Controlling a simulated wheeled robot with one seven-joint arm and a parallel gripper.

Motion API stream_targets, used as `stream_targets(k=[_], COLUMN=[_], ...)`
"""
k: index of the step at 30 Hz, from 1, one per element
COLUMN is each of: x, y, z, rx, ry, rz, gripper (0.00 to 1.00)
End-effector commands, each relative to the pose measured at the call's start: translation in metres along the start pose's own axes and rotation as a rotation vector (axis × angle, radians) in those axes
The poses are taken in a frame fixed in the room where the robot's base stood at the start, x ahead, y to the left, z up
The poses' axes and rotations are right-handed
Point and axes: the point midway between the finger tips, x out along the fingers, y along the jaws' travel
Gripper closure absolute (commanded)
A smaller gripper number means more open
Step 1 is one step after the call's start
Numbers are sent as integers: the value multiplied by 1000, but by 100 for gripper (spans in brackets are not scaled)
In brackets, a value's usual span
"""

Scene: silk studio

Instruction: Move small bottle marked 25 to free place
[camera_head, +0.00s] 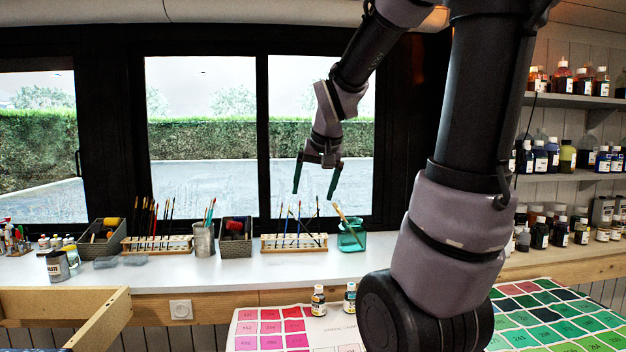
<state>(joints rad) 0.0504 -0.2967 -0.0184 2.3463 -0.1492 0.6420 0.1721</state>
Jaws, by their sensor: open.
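My gripper (315,194) is open and empty, fingers pointing down. It hangs in front of the window, above the brush racks on the counter and well above the bottles. The colour chart (246,328) has pink and red squares on its left part; my arm hides its middle.
On the counter (230,267) stand brush racks (294,243), a teal cup (352,238) with a brush, a metal can (203,240) and grey bins (101,240). Shelves (570,176) of bottles line the right wall. A wooden frame (103,318) is at lower left.

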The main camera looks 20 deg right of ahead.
Motion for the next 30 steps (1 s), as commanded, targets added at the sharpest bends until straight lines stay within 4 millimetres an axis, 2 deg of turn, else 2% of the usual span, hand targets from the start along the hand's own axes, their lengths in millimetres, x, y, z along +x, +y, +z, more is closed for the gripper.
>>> stream_targets(k=[1,3,6,10,15,30], x=[-25,-50,-78,-100,-110,-111], y=[-4,-8,-12,-15,-17,-17], z=[15,37,67,96,112,112], rx=[4,6,4,0,-4,-4], ry=[11,10,7,3,-3,-3], rz=[-32,-71,-124,-177,-207,-207], gripper=[8,8,8,8,8,8])
